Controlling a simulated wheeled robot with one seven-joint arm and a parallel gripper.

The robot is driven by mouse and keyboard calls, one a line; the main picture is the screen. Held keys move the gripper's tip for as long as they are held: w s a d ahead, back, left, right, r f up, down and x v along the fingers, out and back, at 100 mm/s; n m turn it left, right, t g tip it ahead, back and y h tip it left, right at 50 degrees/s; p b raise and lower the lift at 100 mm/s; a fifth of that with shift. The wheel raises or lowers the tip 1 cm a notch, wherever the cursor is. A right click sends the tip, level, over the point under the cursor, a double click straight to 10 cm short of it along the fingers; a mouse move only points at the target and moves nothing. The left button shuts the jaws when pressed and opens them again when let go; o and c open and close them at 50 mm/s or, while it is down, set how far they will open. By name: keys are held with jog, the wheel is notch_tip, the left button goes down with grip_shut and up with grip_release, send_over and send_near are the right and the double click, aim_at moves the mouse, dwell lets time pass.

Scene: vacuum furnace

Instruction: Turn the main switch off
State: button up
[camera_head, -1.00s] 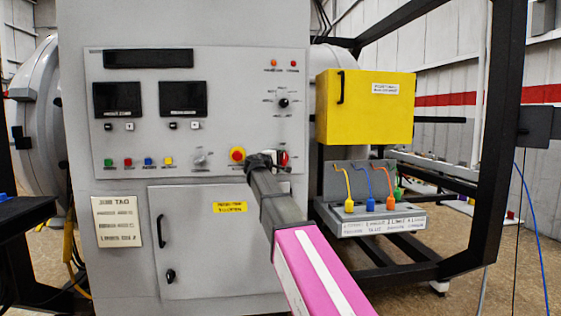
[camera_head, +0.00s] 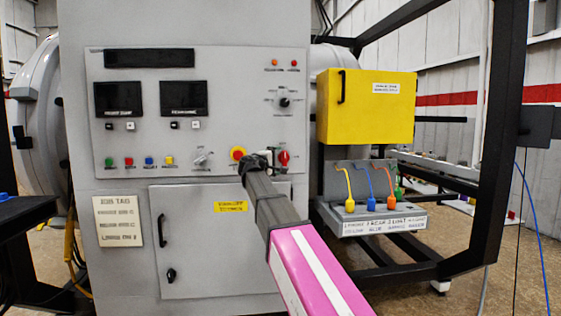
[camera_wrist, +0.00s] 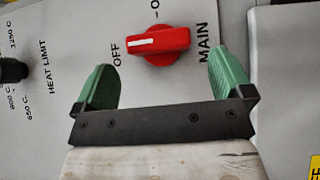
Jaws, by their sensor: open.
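The main switch (camera_head: 283,159) is a red rotary knob at the lower right of the grey furnace panel. In the wrist view the red knob (camera_wrist: 158,44) has its white mark at its left end, toward the OFF label (camera_wrist: 118,51). A partly cut-off ON label (camera_wrist: 156,10) is at the top, and MAIN is printed at right. My gripper (camera_wrist: 161,60) is open, with its green fingers apart, one on each side of the knob and not touching it in this view. In the head view my gripper (camera_head: 262,160) is just left of the switch.
A selector knob (camera_head: 203,158) and several push buttons are farther left.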

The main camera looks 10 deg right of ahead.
jog(key=v, duration=0.7)
jog(key=shift+s+a, duration=0.2)
jog(key=shift+s, duration=0.05)
jog(key=s+d+f+m+g+y, duration=0.1)
jog(key=s+d+f+g+y, duration=0.15)
jog(key=f, duration=0.85)
jog(key=s+d+f+m+g+y, duration=0.15)
jog(key=s+d+f, duration=0.25)
jog(key=f, duration=0.8)
jog(key=s+d+f+m+g+y, duration=0.2)
jog(key=s+d+f+g, duration=0.15)
jog(key=f, duration=0.75)
jog(key=s+f+m+g+y, duration=0.4)
jog(key=s+f+g+y, duration=0.1)
jog(key=s+f, duration=1.4)
notch_tip(320, 180, down, 2)
jog(key=shift+s+a+m+y, duration=0.35)
jog(key=shift+y, duration=0.55)
